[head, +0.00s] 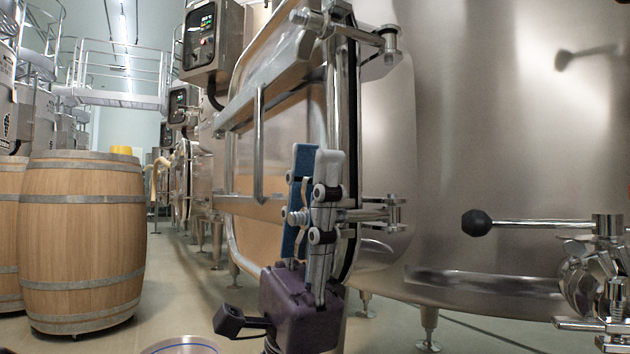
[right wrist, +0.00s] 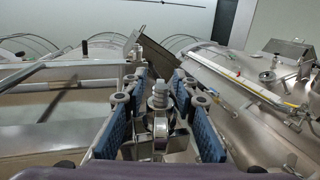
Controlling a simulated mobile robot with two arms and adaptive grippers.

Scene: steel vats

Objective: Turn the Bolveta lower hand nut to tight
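The steel vat door (head: 270,130) stands at the middle of the head view, swung partly outward. The lower hand nut (head: 297,216) sits at its lower clamp rod, partly covered by my gripper. My right gripper (head: 316,165), with blue finger pads, points up in front of it. In the right wrist view the hand nut (right wrist: 159,98) lies between the two fingers of my right gripper (right wrist: 158,84), with a gap on each side. The fingers are open. How far the nut is screwed in cannot be told. My left gripper is not in view.
An upper clamp (head: 310,18) is above on the same door. A valve handle with a black knob (head: 476,223) sticks out at the right. Wooden barrels (head: 84,240) stand at the left. A control box (head: 212,42) hangs above. The floor between barrels and vats is clear.

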